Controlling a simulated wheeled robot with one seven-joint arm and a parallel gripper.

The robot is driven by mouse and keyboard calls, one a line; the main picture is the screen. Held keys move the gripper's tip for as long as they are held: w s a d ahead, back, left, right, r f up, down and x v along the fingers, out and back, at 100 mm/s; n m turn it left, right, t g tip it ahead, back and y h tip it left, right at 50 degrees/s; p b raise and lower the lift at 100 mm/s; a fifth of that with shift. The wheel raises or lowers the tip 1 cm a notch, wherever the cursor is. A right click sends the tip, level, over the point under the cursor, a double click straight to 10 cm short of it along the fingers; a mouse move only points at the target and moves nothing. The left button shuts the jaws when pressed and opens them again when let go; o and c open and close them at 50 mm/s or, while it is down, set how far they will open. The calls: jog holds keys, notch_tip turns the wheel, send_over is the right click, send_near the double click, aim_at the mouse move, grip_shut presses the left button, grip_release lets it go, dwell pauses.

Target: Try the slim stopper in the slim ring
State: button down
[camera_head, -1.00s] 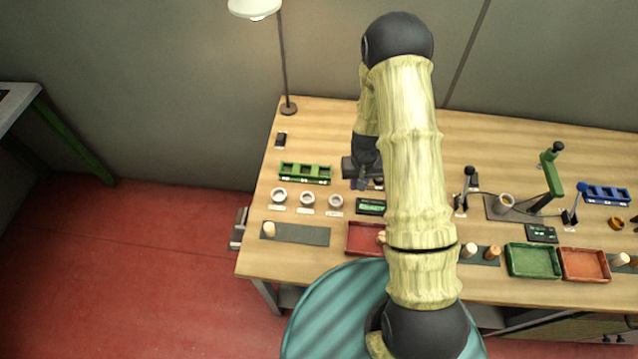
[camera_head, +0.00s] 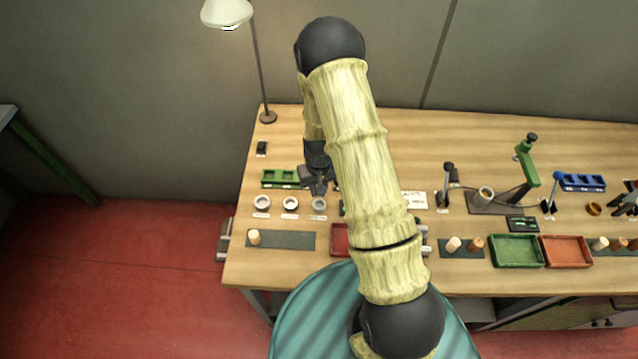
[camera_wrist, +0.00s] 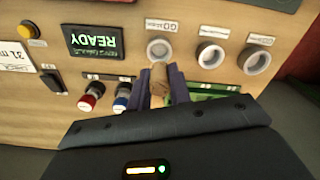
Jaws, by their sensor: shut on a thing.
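My gripper (camera_wrist: 160,84) is shut on a brown cork stopper (camera_wrist: 159,76), whose end sticks out between the fingers. In the head view my gripper (camera_head: 319,190) is just behind the rightmost of three pale rings (camera_head: 319,204); the held stopper cannot be made out there. In the wrist view the stopper's end points at that ring (camera_wrist: 159,49) and appears apart from it; the height gap is unclear. The middle ring (camera_wrist: 210,56) and the far ring (camera_wrist: 254,61) stand beside it, all empty. Their labels are too blurred to tell which is slim.
A green slotted rack (camera_head: 280,178) stands behind the rings, partly under my gripper. A READY display (camera_wrist: 93,41) and red and blue knobs (camera_wrist: 122,103) are close by. A pale stopper (camera_head: 254,237) stands on a dark mat (camera_head: 290,240). A red tray (camera_head: 340,240) is partly hidden by my arm.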

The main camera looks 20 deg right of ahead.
jog(key=n+b, duration=0.1)
jog(key=b, duration=0.1)
jog(key=shift+w+a+b, duration=0.1)
jog(key=shift+w+b, duration=0.1)
jog(key=shift+b, duration=0.15)
jog(key=r+n+b, duration=0.1)
jog(key=b, duration=0.2)
jog(key=shift+n, duration=0.4)
jog(key=shift+s+r+n+b, duration=0.25)
jog(key=shift+r+n+b, duration=0.25)
jog(key=shift+b, duration=0.15)
jog(key=shift+r, duration=0.2)
jog(key=shift+s, duration=0.15)
jog(key=shift+f, duration=0.2)
jog(key=shift+f+b, duration=2.35)
jog(key=shift+f, duration=0.75)
